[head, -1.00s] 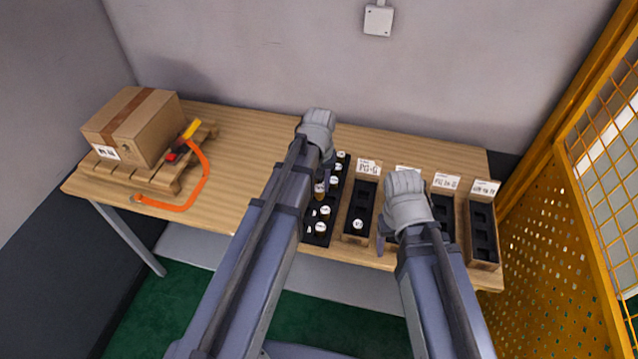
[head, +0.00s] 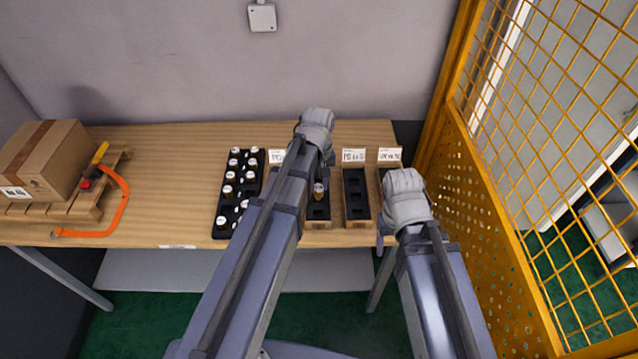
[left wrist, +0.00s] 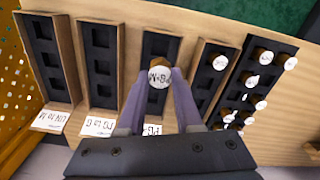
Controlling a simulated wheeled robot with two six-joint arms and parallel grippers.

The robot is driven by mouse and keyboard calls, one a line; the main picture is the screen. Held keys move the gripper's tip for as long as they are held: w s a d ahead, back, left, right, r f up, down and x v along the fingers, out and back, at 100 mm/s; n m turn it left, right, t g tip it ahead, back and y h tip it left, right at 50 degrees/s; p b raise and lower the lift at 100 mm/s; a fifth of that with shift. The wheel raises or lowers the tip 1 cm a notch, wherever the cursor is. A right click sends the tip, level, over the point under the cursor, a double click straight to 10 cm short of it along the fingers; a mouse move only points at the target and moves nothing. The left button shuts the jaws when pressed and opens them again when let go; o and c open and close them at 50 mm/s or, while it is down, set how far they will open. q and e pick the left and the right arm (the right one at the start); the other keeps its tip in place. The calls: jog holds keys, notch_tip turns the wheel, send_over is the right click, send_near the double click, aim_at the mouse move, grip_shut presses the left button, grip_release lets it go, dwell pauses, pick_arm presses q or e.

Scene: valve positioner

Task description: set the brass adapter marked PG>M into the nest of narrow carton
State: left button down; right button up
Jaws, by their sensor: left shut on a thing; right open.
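The brass adapter (left wrist: 160,76) has a white cap whose inverted marking looks like PG>M. My left gripper (left wrist: 158,88) is shut on it; the adapter also shows in the head view (head: 319,190) below my left gripper (head: 321,178). It is over a narrow carton (left wrist: 147,110) with dark nests, whose label is partly hidden by the fingers. I cannot tell its height above the nests. My right gripper (head: 388,238) is open, near the rightmost carton; its fingers are mostly hidden.
A black tray (head: 221,208) with several capped adapters stands left of the cartons. The adjacent carton (left wrist: 199,98) holds one capped adapter. Two empty-looking cartons (left wrist: 103,62) (left wrist: 43,50) stand on the other side. A yellow mesh fence (head: 520,215) is at the right.

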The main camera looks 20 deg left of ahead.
pick_arm(q)
jog(key=shift+f, duration=0.2)
notch_tip(320, 180, down, 7)
jog(key=b, duration=0.7)
jog(key=shift+f+b, duration=0.2)
jog(key=shift+b, duration=0.15)
jog(key=shift+f, duration=0.1)
dwell(0.7)
jog(key=shift+f+b, duration=0.35)
jog(key=shift+b, duration=0.1)
jog(key=shift+f+b, duration=0.95)
dwell(0.5)
jog(key=c, duration=0.5)
grip_release()
jog(key=shift+r, duration=0.15)
